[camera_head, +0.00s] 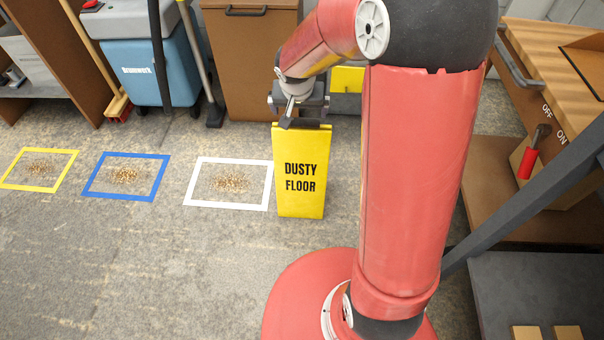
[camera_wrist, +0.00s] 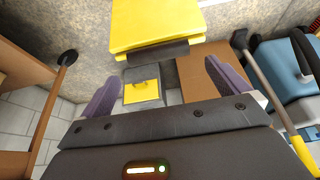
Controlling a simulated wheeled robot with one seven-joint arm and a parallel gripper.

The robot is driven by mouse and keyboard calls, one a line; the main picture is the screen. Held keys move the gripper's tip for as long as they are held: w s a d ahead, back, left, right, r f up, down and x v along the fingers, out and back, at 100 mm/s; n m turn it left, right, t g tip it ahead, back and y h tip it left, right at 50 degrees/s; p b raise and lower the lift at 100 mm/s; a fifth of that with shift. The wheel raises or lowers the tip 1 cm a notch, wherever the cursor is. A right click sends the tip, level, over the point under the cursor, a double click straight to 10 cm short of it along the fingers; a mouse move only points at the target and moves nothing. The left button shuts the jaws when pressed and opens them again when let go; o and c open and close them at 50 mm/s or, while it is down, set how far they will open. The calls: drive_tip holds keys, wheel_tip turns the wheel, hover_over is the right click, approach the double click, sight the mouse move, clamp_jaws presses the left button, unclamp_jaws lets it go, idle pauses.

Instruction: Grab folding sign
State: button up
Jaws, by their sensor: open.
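The folding sign (camera_head: 300,180) is yellow with the words DUSTY FLOOR and stands upright on the carpet, with a dark strip along its top edge. It also shows in the wrist view (camera_wrist: 156,25), at the top middle with its dark strip towards my gripper. My gripper (camera_head: 296,110) is at the sign's top edge in the head view, partly hidden by my own wrist. In the wrist view my gripper (camera_wrist: 163,88) is open and empty, its two purple fingers wide apart. The sign's dark strip lies just beyond the fingertips, and I cannot tell whether they touch.
Taped squares in yellow (camera_head: 68,168), blue (camera_head: 98,192) and white (camera_head: 198,203) surround brown debris left of the sign. Behind stand a blue cart (camera_head: 137,72), a broom (camera_head: 117,104) and a brown cabinet (camera_head: 250,70). A wooden bench (camera_head: 555,55) is at right. Front-left floor is clear.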

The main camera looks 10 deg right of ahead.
sight(301, 120)
drive_tip(key=x, duration=0.7)
drive_tip(key=shift+s+d+b, duration=0.1)
drive_tip(key=shift+d+b, duration=0.05)
drive_tip(key=shift+b, duration=0.2)
drive_tip(key=c, duration=1.6)
drive_tip(key=shift+o, duration=0.2)
drive_tip(key=shift+r, duration=0.1)
